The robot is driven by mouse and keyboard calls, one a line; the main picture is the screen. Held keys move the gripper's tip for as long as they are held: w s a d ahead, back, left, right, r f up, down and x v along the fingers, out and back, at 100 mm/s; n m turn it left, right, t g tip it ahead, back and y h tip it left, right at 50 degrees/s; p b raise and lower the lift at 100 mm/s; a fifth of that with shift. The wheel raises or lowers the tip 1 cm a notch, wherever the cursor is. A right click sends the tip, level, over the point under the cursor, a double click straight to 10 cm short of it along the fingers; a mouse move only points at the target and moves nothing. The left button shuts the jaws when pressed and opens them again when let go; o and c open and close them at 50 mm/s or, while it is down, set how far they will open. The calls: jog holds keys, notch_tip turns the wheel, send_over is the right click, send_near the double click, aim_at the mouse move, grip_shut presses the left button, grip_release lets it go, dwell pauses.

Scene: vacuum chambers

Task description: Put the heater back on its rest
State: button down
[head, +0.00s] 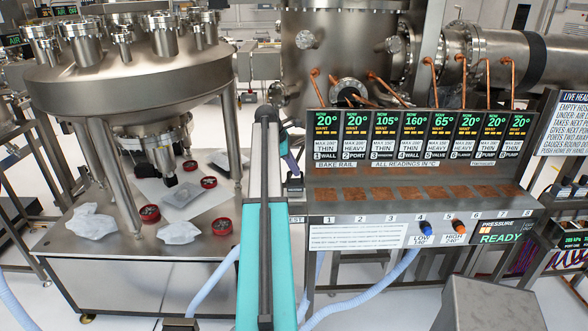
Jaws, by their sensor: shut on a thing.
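My teal arm rises through the middle of the head view and hides much of what lies behind it. My gripper (294,184) shows only in part, as a small dark shape just right of the arm, at the left end of the bench. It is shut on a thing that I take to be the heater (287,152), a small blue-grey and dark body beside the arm. Its full shape is hidden. The rest (296,219) shows by a label reading "REST" just below the gripper; the arm covers part of that spot. I cannot tell whether heater and rest touch.
A bench (420,207) with brown patches and a row of readout panels (410,135) stands at right. A steel chamber (130,70) stands over a table with red-rimmed dishes at left.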

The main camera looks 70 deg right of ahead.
jog(key=shift+f, duration=0.5)
jog(key=shift+f, duration=0.1)
jog(key=c, duration=1.8)
grip_release()
jog(key=shift+c, duration=0.2)
jog(key=b+v, duration=0.3)
jog(key=v, duration=0.9)
